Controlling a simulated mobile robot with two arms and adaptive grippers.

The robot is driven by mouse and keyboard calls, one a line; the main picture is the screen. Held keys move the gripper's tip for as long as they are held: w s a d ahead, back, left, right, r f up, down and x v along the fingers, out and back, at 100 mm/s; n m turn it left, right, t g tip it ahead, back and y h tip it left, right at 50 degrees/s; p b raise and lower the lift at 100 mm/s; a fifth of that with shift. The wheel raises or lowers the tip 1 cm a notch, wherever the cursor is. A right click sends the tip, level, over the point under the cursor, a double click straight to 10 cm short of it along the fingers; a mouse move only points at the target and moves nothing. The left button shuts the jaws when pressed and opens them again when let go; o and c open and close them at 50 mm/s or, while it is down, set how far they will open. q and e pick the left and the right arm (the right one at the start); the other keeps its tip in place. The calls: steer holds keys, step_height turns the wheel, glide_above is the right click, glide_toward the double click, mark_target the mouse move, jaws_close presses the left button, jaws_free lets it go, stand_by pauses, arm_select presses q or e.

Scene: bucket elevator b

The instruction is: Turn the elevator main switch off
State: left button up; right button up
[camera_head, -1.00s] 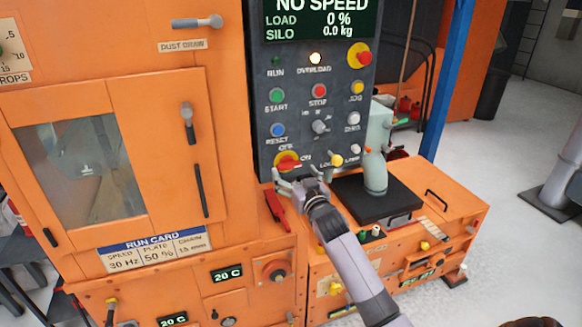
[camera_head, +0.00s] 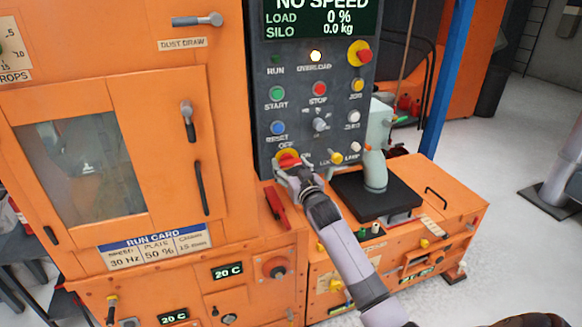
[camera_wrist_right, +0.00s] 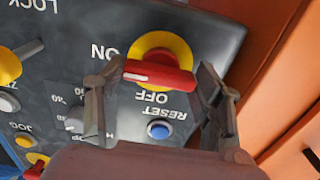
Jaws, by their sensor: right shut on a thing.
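The main switch (camera_head: 288,159) is a red handle on a yellow disc, low on the dark control panel. OFF is printed above it in the head view. In the right wrist view, which is upside down, the red handle (camera_wrist_right: 160,76) lies nearly level across the yellow disc (camera_wrist_right: 160,48), its white mark toward the ON side. My right gripper (camera_wrist_right: 162,72) has one finger at each end of the handle and is shut on it. My left gripper is out of view.
The overload lamp (camera_head: 315,56) glows, and the display (camera_head: 320,18) reads NO SPEED. Buttons and knobs sit above and right of the switch. A red lever (camera_head: 276,207) is below left. A pale bottle-like object (camera_head: 375,170) stands on a black plate (camera_head: 370,200) to the right.

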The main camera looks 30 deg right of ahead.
steer(key=c, duration=0.5)
steer(key=shift+n, duration=0.3)
steer(key=n+p, duration=0.1)
steer(key=n, duration=0.1)
steer(key=shift+n, duration=0.4)
steer(key=n, duration=0.4)
steer(key=shift+n+p, duration=0.3)
steer(key=shift+p, duration=0.05)
steer(key=n, duration=0.5)
steer(key=shift+p, duration=0.3)
steer(key=n, duration=0.5)
